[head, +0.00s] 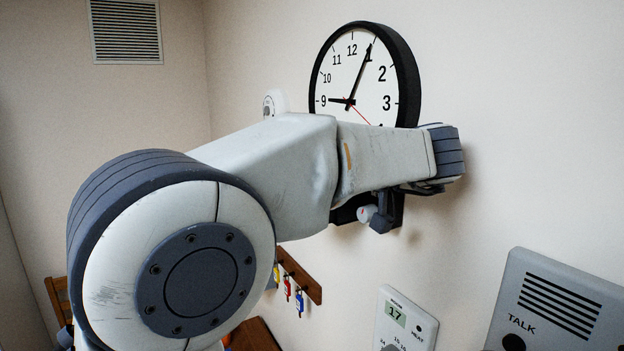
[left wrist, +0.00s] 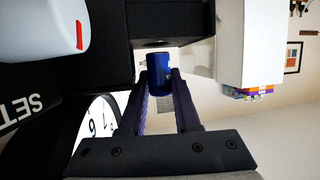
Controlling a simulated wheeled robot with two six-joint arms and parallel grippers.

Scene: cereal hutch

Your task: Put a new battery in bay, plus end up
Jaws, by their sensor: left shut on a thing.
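The wall clock (head: 362,80) hangs on the wall, its lower part hidden behind my left arm. A black housing (head: 346,211) shows just below the arm. In the left wrist view, my left gripper (left wrist: 159,84) is shut on a blue battery (left wrist: 158,70), holding it at the fingertips. The battery's far end is close to a black block (left wrist: 165,22) of the housing; I cannot tell whether they touch, or which end is plus. Part of the clock face (left wrist: 98,125) shows at lower left in that view. My right gripper is not in view.
A thermostat (head: 405,322) and a grey intercom (head: 556,305) are on the wall at lower right. A wooden key rack (head: 300,277) with several keys is below the arm. A vent (head: 126,31) is at upper left. Bare wall lies right of the clock.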

